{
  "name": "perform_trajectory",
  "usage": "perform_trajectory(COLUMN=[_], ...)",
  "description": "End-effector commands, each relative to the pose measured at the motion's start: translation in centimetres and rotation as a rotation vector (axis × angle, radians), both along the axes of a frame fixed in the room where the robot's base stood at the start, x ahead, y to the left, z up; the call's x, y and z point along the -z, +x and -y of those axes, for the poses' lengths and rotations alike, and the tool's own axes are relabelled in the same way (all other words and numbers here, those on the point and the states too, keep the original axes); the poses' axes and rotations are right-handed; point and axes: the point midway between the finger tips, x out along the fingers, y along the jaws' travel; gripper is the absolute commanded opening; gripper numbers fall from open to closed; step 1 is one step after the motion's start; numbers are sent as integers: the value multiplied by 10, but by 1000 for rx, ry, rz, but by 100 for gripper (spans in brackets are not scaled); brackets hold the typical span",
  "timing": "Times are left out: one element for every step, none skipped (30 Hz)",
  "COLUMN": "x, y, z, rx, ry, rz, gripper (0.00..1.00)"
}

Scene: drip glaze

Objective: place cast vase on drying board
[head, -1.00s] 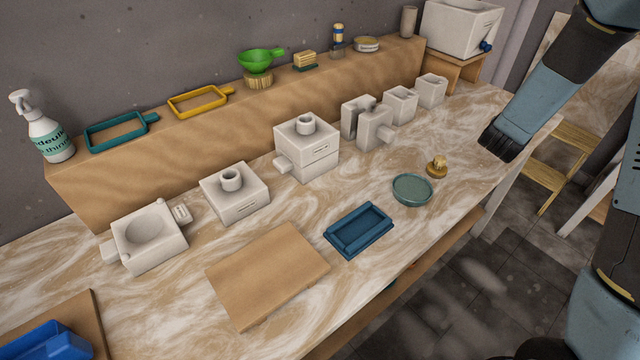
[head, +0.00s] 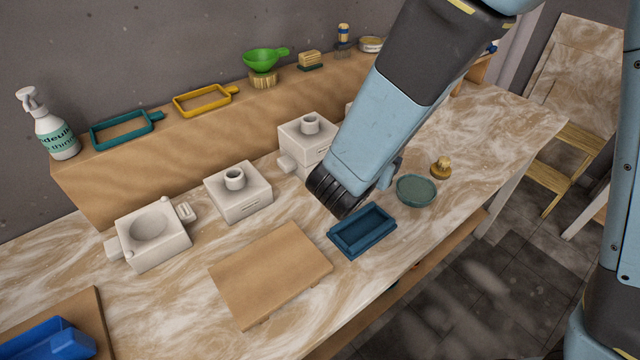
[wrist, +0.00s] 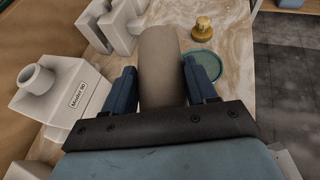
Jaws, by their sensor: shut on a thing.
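My gripper (wrist: 159,68) is shut on the cast vase (wrist: 160,50), a plain grey-beige rounded cylinder between the two blue fingers in the wrist view. In the head view my arm hides the vase and the fingers; the dark end of the arm is over the bench, behind the blue tray. The drying board appears to be the bare wooden board (head: 270,275), lying flat at the front of the bench. My gripper is to the right of it and behind, apart from it.
A blue rectangular tray (head: 362,231) is just right of the board, with a green round dish (head: 416,190) and a wooden-knobbed tool (head: 441,167) beyond. White plaster moulds (head: 238,191) line the back. A blue container (head: 45,340) sits front left. The board's top is clear.

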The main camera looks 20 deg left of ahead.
Motion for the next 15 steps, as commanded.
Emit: perform_trajectory(x=[-1, -2, -2, -3, -3, -3, -4, -4, -4, -4, -5, -5, -5, -4, -3], y=[-21, -32, -45, -55, -64, -75, -82, -88, -95, -100, -104, -108, -111, -112, -112], z=[-7, -9, -11, -12, -13, -13, -14, -14, -14, -13, -13, -13, -13, -13, -14], rx=[-16, -21, -25, -27, -32, -37, -38, -40, -42, -43, -45, -47, -47, -47, -47], ry=[2, 3, 4, 3, 4, 5, 6, 6, 6, 7, 8, 8, 8, 8, 8], rz=[-1, -1, -1, -1, -2, -4, -4, -4, -4, -5, -4, -5, -5, -5, -6], gripper=[15, 15, 15, 15, 15, 15, 15, 15, 15, 15, 15, 15, 15, 15, 15])
